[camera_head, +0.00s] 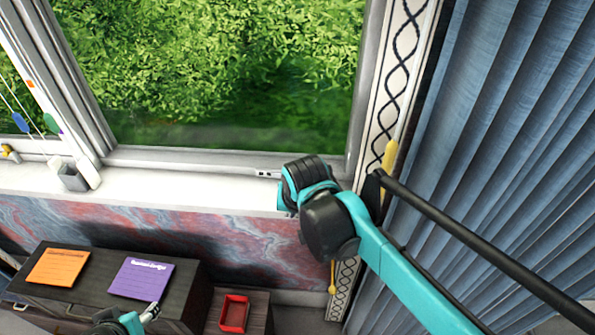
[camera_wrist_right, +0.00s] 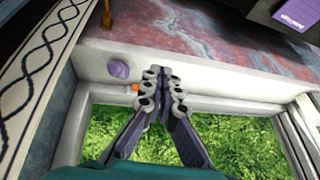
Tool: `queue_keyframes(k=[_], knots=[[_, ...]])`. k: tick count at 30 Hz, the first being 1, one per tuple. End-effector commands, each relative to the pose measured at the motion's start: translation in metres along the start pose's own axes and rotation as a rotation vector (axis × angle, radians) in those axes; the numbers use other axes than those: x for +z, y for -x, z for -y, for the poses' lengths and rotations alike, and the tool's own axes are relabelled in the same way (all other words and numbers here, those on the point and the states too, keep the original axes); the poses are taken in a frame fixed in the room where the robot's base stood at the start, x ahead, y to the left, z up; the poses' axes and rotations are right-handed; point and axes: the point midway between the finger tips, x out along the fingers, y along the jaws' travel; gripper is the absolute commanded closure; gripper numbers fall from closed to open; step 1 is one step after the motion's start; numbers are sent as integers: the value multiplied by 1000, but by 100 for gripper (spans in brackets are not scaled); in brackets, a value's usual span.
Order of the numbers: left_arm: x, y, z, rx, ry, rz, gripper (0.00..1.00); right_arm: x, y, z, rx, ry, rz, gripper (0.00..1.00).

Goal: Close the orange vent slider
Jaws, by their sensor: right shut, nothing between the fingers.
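A small orange slider (camera_wrist_right: 134,88) sits on the pale window frame in the right wrist view, just left of my fingertips. I cannot tell whether they touch it. In the head view that spot is hidden behind my right gripper (camera_head: 266,174). My right gripper (camera_wrist_right: 163,86) is shut and empty, its fingertips low at the window frame's bottom edge. Another small orange piece (camera_head: 30,84) shows on the left window frame in the head view. My left gripper (camera_head: 151,312) is at the bottom, by the dark cabinet; its opening is unclear.
A purple knob (camera_wrist_right: 118,68) is on the sill near the slider. A blue curtain (camera_head: 490,130) hangs at the right. An orange card (camera_head: 57,267) and a purple card (camera_head: 141,279) lie on the dark cabinet. A red tray (camera_head: 234,314) is beside it. The white sill (camera_head: 190,187) is mostly clear.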

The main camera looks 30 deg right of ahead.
Motion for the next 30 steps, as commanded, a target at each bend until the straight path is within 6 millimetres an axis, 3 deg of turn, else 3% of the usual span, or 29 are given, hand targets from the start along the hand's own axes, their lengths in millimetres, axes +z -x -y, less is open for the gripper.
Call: queue_keyframes(k=[5, 10, 18, 24, 30], knots=[[-6, 8, 0, 0, 0, 0, 45, -39, -1, 1, 62, -166, 37, 100], [-13, 18, 0, 0, 0, 0, 45, -91, -13, 0, 162, -411, 76, 100], [-27, 38, 0, 0, 0, 0, 45, -175, -65, -19, 401, -920, 86, 100], [-35, 49, 0, 0, 0, 0, 45, -211, -116, -42, 578, -1260, 35, 100], [-39, 55, 0, 0, 0, 0, 45, -221, -147, -58, 681, -1449, -18, 100]])
